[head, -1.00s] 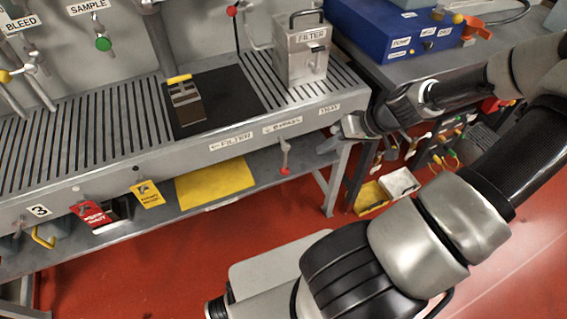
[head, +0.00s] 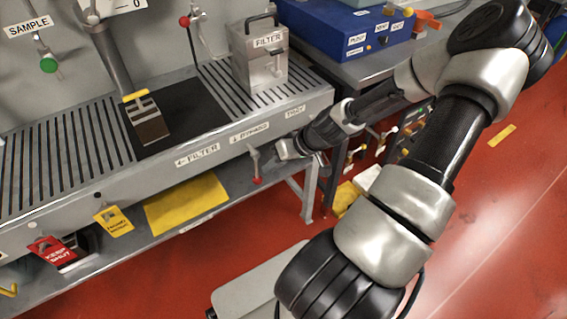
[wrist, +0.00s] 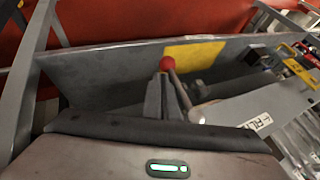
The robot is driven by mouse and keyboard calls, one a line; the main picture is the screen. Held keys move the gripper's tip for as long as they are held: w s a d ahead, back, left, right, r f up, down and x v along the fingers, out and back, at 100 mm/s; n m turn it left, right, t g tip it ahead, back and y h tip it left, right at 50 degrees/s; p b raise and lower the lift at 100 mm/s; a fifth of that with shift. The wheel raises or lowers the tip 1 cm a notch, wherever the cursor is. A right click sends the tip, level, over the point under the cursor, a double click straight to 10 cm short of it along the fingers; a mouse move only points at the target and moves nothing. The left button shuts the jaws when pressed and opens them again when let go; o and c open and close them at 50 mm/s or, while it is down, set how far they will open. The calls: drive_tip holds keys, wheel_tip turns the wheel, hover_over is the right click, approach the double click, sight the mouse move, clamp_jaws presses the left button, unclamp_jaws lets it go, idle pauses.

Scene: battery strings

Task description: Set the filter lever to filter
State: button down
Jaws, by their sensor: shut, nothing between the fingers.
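The filter lever (head: 255,164) hangs nearly straight down from the bench's front edge, below the middle label, which seems to read BYPASS (head: 249,133). Its red ball end is lowest. The FILTER label (head: 197,155), with an arrow to the left, is left of it. My gripper (head: 283,152) is just right of the lever in the head view, with its fingers shut and empty. In the wrist view the shut fingers (wrist: 163,98) are right beside the lever's rod (wrist: 181,90) and red ball (wrist: 167,63). I cannot tell whether they touch it.
A metal FILTER box (head: 259,62) stands on the slatted bench. A bench leg (head: 309,190) is below my gripper. A blue box (head: 345,35) stands at back right.

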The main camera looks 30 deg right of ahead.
drive_tip(key=shift+a, duration=0.45)
